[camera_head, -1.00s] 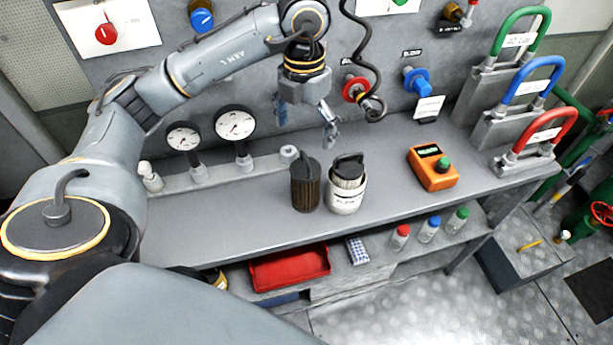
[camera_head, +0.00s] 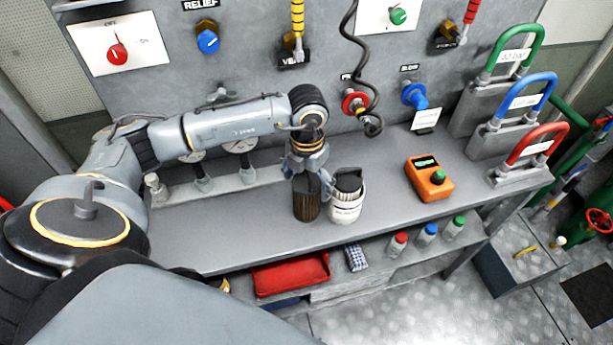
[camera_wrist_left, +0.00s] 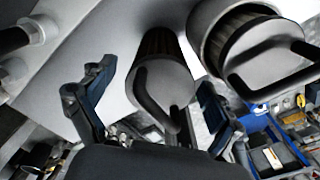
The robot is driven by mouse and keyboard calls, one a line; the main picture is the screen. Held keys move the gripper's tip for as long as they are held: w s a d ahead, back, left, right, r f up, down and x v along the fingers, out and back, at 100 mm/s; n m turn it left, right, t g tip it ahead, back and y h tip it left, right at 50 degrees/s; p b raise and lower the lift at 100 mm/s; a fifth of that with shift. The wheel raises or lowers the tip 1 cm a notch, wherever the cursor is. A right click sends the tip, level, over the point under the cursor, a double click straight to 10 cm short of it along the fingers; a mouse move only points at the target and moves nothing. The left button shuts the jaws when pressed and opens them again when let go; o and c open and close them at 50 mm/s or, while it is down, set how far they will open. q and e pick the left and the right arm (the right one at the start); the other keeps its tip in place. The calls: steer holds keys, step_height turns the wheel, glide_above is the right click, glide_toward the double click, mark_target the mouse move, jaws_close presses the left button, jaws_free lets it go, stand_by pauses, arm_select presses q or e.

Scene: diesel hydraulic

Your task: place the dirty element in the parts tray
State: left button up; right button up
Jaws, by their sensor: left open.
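The dirty element (camera_head: 306,203), a dark brown pleated cylinder with a dark cap, stands upright on the bench. In the left wrist view its cap and handle (camera_wrist_left: 160,84) lie between the spread fingers. My left gripper (camera_head: 307,174) is open, right over the top of the element, and hides part of its cap; the wrist view also shows the gripper (camera_wrist_left: 150,100). A red tray (camera_head: 290,272) lies on the shelf below the bench. My right gripper is not in view.
Several small bottles (camera_head: 427,232) and a checkered cloth (camera_head: 356,257) are on the lower shelf. A coiled black hose (camera_head: 372,124) hangs from the panel.

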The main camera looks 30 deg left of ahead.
arm_select(q)
steer(key=c, duration=1.9)
